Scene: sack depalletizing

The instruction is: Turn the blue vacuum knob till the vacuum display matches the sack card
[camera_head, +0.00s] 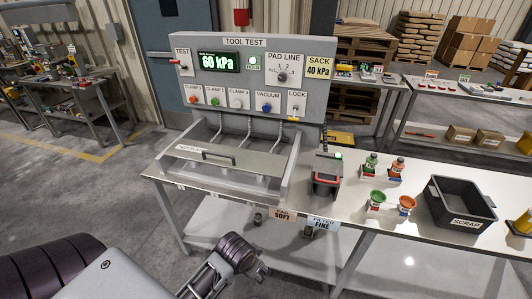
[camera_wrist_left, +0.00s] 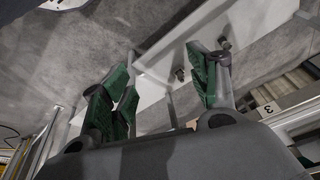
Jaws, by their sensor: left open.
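The blue vacuum knob (camera_head: 266,107) sits on the grey tool test panel (camera_head: 207,76), under the VACUUM label. The vacuum display (camera_head: 219,62) reads 60 kPa in green. The yellow sack card (camera_head: 319,71) reads 40 kPa. My left gripper (camera_head: 222,277) is low in front of the bench, well below and apart from the knob. In the left wrist view its green-padded fingers (camera_wrist_left: 163,88) are spread, with nothing between them. My right gripper is not seen.
Orange, green and white clamp knobs (camera_head: 215,101) lie left of the blue knob, and a LOCK switch (camera_head: 296,108) lies right. A clear-walled tray with a handled lid (camera_head: 228,158) stands below the panel. A black scrap bin (camera_head: 462,203) and several small cups are on the bench's right.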

